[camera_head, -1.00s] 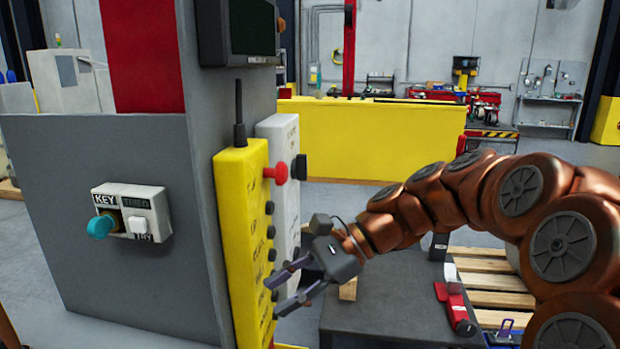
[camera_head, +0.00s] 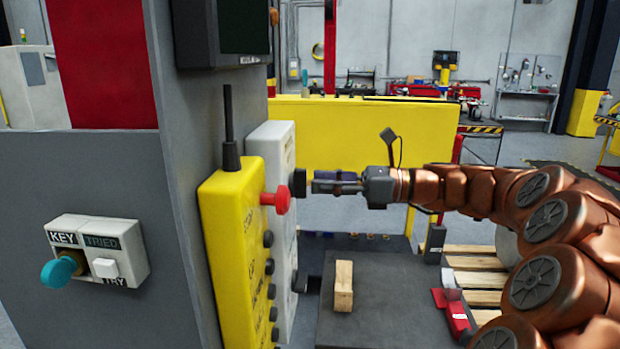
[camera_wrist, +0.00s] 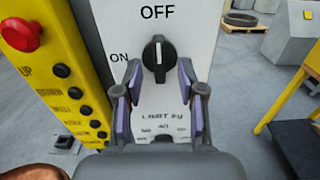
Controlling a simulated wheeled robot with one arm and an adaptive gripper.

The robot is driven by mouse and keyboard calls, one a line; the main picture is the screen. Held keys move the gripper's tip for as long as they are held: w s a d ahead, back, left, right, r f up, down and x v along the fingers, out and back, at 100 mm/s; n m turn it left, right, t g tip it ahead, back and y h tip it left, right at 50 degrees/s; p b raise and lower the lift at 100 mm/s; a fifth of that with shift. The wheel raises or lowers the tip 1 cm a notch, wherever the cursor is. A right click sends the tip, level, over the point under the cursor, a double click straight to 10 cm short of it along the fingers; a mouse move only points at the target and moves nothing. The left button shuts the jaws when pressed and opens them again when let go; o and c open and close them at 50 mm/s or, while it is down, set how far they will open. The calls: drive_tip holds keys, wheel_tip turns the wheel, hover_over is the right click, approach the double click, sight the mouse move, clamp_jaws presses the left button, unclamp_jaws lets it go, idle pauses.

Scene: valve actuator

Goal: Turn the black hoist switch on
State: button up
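The black hoist switch (camera_wrist: 157,54) is a round knob with a ridge on the white panel (camera_wrist: 188,22). Its ridge stands upright, with a pale mark toward OFF; ON is printed to its left. In the head view the switch (camera_head: 300,184) sticks out from the white panel (camera_head: 275,148). My gripper (camera_wrist: 158,76) is open in the wrist view, one finger on each side of the knob's lower part, with gaps visible. In the head view my gripper (camera_head: 316,182) is level with the switch and right in front of it. I cannot tell whether they touch.
A yellow pendant box (camera_head: 228,215) with a red button (camera_head: 277,199) and black buttons stands close left of the switch. A grey table with a wooden block (camera_head: 344,286) is below my arm. A key box (camera_head: 97,250) is at the left.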

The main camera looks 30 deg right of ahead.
sight(298, 183)
drive_tip(key=shift+x, duration=1.3)
clamp_jaws()
